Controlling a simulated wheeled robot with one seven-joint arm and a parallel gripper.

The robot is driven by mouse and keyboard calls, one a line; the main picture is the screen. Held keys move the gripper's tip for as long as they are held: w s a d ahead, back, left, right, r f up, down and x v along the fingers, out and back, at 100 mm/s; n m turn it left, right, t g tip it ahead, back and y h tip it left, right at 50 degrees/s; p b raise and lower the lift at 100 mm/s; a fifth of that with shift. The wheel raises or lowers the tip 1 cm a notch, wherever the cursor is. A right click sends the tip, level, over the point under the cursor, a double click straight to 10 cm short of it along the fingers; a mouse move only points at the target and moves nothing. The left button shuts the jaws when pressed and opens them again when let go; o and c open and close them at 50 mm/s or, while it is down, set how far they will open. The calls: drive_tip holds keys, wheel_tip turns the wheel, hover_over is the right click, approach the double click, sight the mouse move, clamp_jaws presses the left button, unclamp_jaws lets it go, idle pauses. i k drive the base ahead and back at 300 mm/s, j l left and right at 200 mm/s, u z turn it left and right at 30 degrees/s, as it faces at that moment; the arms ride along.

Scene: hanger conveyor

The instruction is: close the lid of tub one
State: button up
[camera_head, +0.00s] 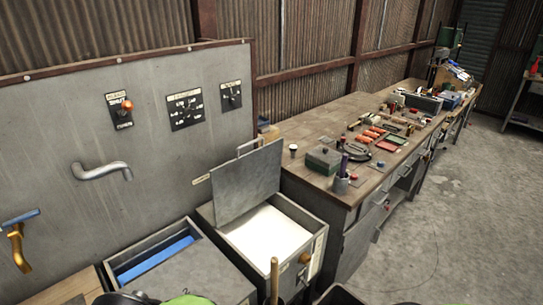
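A grey square tub (309,275) stands in the lower middle with its flat metal lid (248,182) raised steeply at the left side. The lid has a bar handle (248,146) along its top edge. White contents (266,232) fill the open tub. I cannot read a number on this tub. A second tub (112,270) stands to its left, with a grey lid (195,275) marked 2 that leaves a strip of blue contents showing. My gripper is not in view.
A long workbench (315,130) with many small items runs along the wall to the right. A metal panel (165,130) with knobs and a spout (102,171) stands behind the tubs. A wooden handle (274,280) rises in front. The concrete floor (450,220) at right is clear.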

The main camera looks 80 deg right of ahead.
sight(239, 185)
drive_tip(key=z, duration=2.6)
drive_tip(key=i+l, duration=0.15)
drive_tip(key=l, duration=0.2)
drive_tip(key=i+l+u, duration=0.1)
drive_tip(key=l, duration=0.25)
drive_tip(key=i+l, duration=0.2)
drive_tip(key=l, duration=0.2)
